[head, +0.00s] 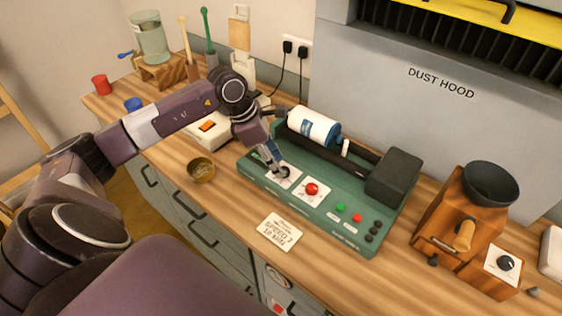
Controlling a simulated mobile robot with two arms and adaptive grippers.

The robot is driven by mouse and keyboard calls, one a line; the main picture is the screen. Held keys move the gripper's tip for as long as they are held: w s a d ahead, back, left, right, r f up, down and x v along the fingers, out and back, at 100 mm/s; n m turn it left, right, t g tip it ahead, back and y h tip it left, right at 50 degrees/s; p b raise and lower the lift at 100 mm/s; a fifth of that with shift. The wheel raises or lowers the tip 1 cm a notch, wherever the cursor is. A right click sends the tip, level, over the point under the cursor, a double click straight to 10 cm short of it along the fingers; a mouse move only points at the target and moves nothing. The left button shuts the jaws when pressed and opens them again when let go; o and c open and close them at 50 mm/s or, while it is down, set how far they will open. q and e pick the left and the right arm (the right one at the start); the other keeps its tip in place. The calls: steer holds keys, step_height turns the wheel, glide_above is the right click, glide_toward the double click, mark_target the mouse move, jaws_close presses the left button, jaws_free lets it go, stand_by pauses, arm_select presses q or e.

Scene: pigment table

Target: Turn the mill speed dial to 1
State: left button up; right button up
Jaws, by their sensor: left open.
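The mill (330,220) is a green machine on the wooden counter, with a white and blue jar (313,127) lying on its dark rollers. Its speed dial (286,173) appears as a dark knob on a white plate at the left of the front panel. My left gripper (280,167) reaches down to this dial from above, open, with its fingertips at the knob. I cannot tell whether they touch it. The fingers partly hide the dial, and its setting is not readable. My right gripper is out of view.
A red button (312,189) and small green and red buttons sit right of the dial. A card (280,231) reading about "SPEED 2" lies in front. A brass bowl (201,170) stands left. A wooden grinder (455,222) with a separate knob (505,263) stands right.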

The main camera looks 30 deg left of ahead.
mark_target(284, 169)
arm_select(q)
steer(key=shift+x, duration=1.2)
steer(key=shift+w+f+p, duration=0.2)
steer(key=shift+f+p, duration=0.05)
steer(key=shift+p, duration=0.05)
jaws_close()
steer(key=shift+w+f+m+b, duration=0.15)
steer(key=shift+m+b, duration=0.25)
steer(key=shift+b, duration=0.35)
steer(key=m+g+b, duration=0.1)
steer(key=m+b, duration=0.1)
steer(key=m+h+b, duration=0.1)
steer(key=m+b, duration=0.1)
steer(key=b, duration=0.1)
steer(key=shift+w+g+b, duration=0.2)
steer(key=shift+g+b, duration=0.15)
steer(key=shift+g, duration=0.05)
steer(key=shift+w+r+m+g+b, duration=0.15)
steer(key=shift+m+g+b, duration=0.55)
steer(key=shift+m+b, duration=0.95)
arm_select(e)
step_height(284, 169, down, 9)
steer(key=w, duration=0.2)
steer(key=shift+p, duration=0.35)
arm_select(q)
steer(key=shift+m, duration=0.45)
steer(key=shift+a, duration=0.1)
jaws_free()
